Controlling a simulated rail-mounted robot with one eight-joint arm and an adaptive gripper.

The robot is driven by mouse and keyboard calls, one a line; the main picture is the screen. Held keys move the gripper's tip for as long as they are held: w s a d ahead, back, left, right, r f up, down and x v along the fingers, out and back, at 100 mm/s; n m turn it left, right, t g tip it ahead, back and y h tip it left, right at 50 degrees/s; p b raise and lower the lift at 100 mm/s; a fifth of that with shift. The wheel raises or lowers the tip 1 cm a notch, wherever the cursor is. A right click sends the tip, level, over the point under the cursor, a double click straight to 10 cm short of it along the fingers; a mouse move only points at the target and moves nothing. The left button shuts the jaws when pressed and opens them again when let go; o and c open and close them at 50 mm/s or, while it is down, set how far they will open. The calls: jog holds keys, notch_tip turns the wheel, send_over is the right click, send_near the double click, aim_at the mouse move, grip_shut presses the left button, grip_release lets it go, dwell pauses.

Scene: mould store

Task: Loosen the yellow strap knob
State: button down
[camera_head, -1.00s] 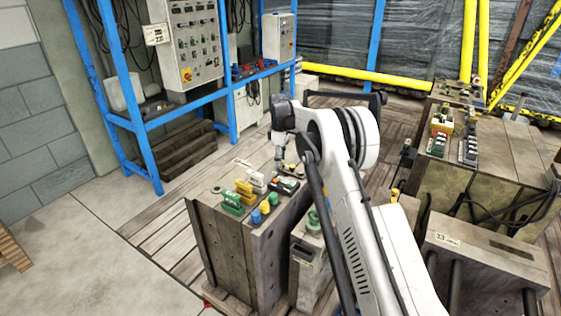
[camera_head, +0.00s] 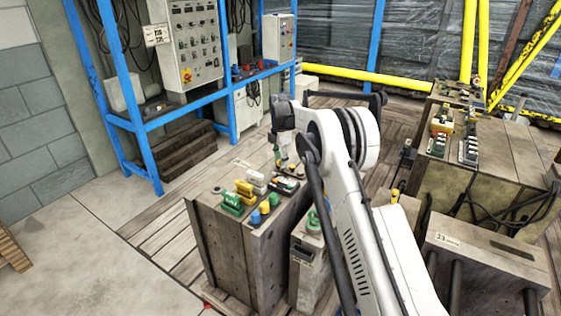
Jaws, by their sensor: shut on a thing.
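My gripper (camera_head: 282,158) is small in the picture, above the far part of the top of a tall worn mould block (camera_head: 230,250). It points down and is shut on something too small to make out. Below it lies a dark fitting with green and orange parts (camera_head: 286,184). I cannot tell which piece is the yellow strap knob. Yellow pieces in view are a yellow handle (camera_head: 244,187) and a small yellow cap (camera_head: 265,207) on the same block, and a yellow knob (camera_head: 395,195) on a block right of my arm.
A green handle (camera_head: 231,203) and blue cap (camera_head: 256,217) stand near the block's front edge. A smaller block (camera_head: 307,265) with a green ring is close on its right. More mould blocks (camera_head: 485,185) stand right, a blue rack (camera_head: 140,125) behind left.

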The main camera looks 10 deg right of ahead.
dwell(0.3)
jog(key=c, duration=1.4)
grip_release()
jog(key=shift+r, duration=0.1)
notch_tip(320, 180, up, 12)
jog(key=shift+f, duration=0.1)
